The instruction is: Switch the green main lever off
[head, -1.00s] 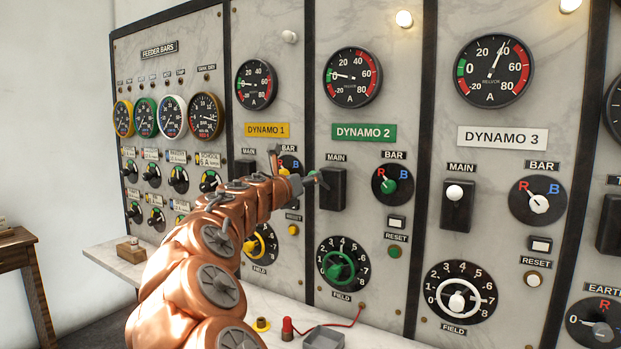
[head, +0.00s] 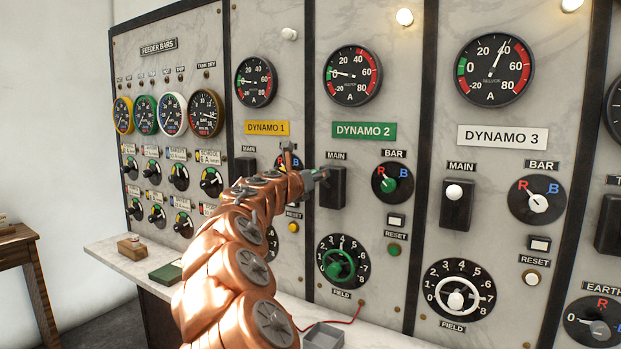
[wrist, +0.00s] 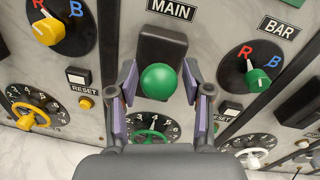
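The green main lever shows in the wrist view as a round green knob (wrist: 160,82) in front of a dark block under a MAIN label. In the head view its block (head: 333,192) is on the DYNAMO 2 panel, and my gripper largely hides the knob. My gripper (wrist: 159,86) is open, with one finger on each side of the knob. Small gaps seem to show between the fingers and the knob. In the head view my gripper (head: 317,177) reaches the block from its left. I cannot tell whether the lever is up or down.
The DYNAMO 2 selector (head: 391,184), pointing toward R, is right of the lever, and a green field wheel (head: 341,260) is below. The DYNAMO 3 main lever (head: 454,192) has a white knob. A marble ledge (head: 118,262) runs below the panels, holding a dark green box (head: 167,271).

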